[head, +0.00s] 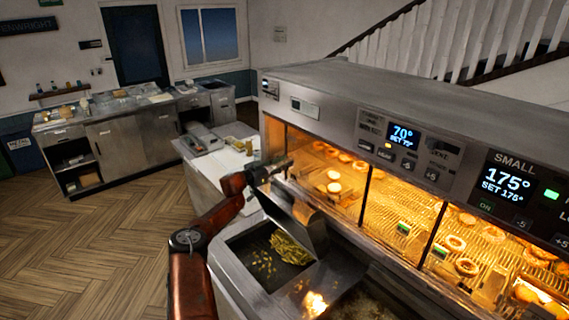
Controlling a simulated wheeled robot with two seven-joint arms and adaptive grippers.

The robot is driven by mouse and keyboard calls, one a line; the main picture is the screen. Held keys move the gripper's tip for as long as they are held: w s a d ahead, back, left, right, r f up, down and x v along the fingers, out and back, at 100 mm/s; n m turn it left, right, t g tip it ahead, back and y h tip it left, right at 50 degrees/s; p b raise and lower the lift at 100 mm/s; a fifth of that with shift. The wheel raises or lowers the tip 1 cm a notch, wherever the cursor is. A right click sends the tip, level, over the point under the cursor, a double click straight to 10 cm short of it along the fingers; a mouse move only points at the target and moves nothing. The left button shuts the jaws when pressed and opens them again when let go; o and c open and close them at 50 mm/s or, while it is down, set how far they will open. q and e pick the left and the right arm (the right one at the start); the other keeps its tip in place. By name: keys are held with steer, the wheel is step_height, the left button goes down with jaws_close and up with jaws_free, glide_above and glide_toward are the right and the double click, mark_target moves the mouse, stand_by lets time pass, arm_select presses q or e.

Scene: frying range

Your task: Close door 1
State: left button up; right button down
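A long steel heated cabinet (335,112) runs along the right, with lit glass-fronted bays holding round baked items. No label reading door 1 is legible, so I cannot tell which bay front is that door. The leftmost bay (333,175) glows orange behind my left gripper. My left gripper (281,168) is small and dark at the end of a reddish-brown arm, by the left end of the cabinet front. I cannot tell whether it touches the cabinet or whether its fingers are open. My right gripper is out of view.
A tilted steel panel (301,222) stands below the leftmost bay. A fryer well (262,262) with yellow fries lies beneath it, with a bright glow nearby. A side counter (217,164) stands behind my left arm. Wooden floor (95,245) at left is clear.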

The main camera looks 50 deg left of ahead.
arm_select(q)
steer(key=shift+o, duration=0.8)
steer(key=shift+d, duration=0.1)
steer(key=s, duration=1.2)
steer(key=shift+d, duration=0.25)
steer(key=shift+f, duration=0.1)
steer(key=shift+c, duration=0.5)
